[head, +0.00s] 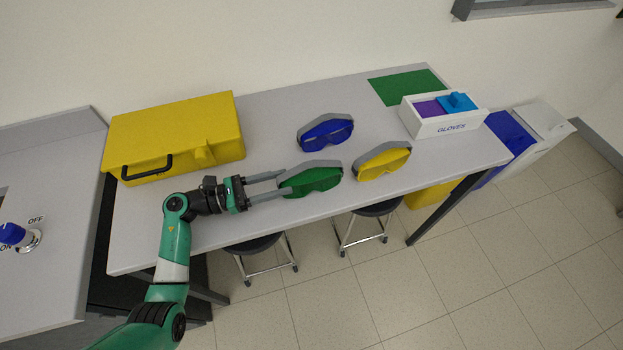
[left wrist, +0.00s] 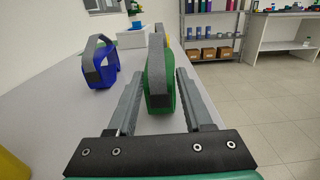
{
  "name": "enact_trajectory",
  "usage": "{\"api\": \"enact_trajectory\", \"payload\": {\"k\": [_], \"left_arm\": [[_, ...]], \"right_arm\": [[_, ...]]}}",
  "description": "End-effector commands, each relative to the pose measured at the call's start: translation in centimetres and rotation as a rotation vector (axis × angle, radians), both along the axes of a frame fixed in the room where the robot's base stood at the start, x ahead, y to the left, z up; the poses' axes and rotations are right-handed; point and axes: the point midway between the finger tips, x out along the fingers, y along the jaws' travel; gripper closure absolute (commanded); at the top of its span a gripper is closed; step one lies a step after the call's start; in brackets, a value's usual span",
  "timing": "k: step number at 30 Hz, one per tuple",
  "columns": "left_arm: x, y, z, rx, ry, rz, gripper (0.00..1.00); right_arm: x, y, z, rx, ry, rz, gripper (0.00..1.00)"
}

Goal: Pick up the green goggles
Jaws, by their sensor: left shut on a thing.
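The green goggles (head: 312,181) with a grey strap rest on the table near its front edge. They also show in the left wrist view (left wrist: 157,85), between the two fingers. My left gripper (head: 282,184) comes in from the left and is shut on the green goggles; its fingers also show in the left wrist view (left wrist: 158,95). The goggles appear to be still at table height. My right gripper is in neither view.
Blue goggles (head: 326,134) lie behind the green ones, and yellow goggles (head: 383,163) lie to the right. A yellow case (head: 175,135) stands at the left of the table (head: 215,225). A white glove box (head: 443,124) and green mat (head: 403,87) are at the right.

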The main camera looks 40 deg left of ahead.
Motion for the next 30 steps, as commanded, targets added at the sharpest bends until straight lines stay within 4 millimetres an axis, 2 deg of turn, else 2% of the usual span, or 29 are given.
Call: {"api": "enact_trajectory", "payload": {"k": [10,14,17,25,30], "left_arm": [[0.0,0.0,0.5,0.001,-0.001,0.0,1.0],[0.0,0.0,1.9,0.002,-0.002,0.0,1.0],[0.1,-0.1,3.9,0.003,-0.003,-0.001,1.0],[3.5,-3.9,9.8,0.003,-0.005,-0.005,1.0],[6.3,-7.0,11.3,0.001,-0.002,-0.005,1.0]], "right_arm": [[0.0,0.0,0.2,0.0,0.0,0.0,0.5],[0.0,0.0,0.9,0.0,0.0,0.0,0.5],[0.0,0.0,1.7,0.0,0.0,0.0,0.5],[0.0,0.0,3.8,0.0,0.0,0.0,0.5],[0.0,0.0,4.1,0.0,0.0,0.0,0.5]]}}
